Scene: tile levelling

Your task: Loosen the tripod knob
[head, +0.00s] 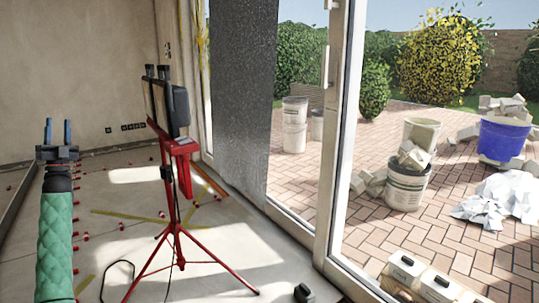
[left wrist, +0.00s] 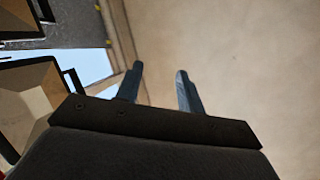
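A red tripod (head: 175,215) stands on the floor left of the glass door and carries black-backed work lamps (head: 177,105). I cannot make out the knob on its column. My left gripper (head: 57,132) is raised at the left of the head view, apart from the tripod, with its two blue fingers pointing up. In the left wrist view the left gripper (left wrist: 160,85) has its fingers spread with nothing between them. A lamp (left wrist: 35,100) shows at the left edge of that view. My right gripper is not in view.
Small red tile-levelling pieces (head: 121,226) and yellow strips dot the tiled floor. A dark cable (head: 118,264) lies by the tripod's feet. The glass door frame (head: 343,130) stands to the right, with buckets (head: 408,185) on the paving outside.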

